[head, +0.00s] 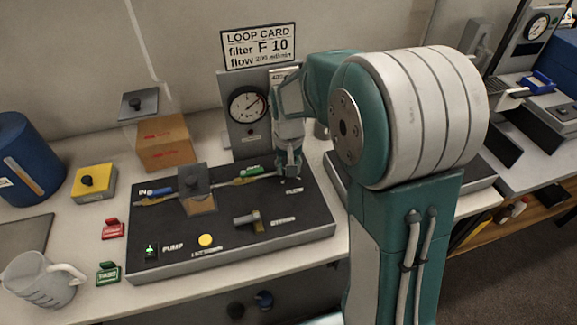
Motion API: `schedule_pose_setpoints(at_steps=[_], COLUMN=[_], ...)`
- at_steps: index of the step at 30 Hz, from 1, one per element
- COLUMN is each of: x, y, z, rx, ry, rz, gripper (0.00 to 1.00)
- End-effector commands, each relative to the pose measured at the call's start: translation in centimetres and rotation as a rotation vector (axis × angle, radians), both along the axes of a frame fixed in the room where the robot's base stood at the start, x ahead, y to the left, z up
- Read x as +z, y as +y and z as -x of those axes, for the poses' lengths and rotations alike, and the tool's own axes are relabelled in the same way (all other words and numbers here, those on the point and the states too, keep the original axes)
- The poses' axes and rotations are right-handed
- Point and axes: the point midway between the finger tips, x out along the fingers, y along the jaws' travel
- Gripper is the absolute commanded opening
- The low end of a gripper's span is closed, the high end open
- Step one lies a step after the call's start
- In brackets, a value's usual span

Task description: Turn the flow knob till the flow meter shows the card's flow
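The loop card (258,45) on the wall reads "filter F 10" and "flow 200 ml/min"; the number is small. My gripper (289,175) points down at the right back of the black panel (285,235), beside the "FLOW" label (293,191). The flow knob is not visible; my gripper covers that spot. Its fingers are too small to show whether they are open or shut. A white scale marked about "400" (284,74), probably the flow meter, stands behind my arm, which hides most of it. A round dial (248,104) on the grey post is visible.
The panel holds a dark filter block (195,182), a bypass valve handle (247,219), a yellow button (206,240) and a lit green pump switch (151,252). A cardboard box (166,146), yellow block (93,184) and jug (42,279) stand left.

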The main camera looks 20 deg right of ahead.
Motion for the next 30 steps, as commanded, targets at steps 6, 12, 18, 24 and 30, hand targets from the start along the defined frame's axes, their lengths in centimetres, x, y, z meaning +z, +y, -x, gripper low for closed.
schedule_pose_setpoints(at_steps=[6,12,18,24,30], x=[-0.3,-0.2,-0.1,1.8,6.0], y=[0.1,0.0,0.0,0.0,0.1], z=[0.3,0.2,0.1,0.0,-0.1], rx=[0.001,0.002,0.002,0.002,0.002], ry=[0.011,0.006,0.004,-0.002,-0.002], rz=[-0.001,-0.001,-0.001,0.000,0.000], gripper=[0.67,0.79,0.79,0.79,0.79])
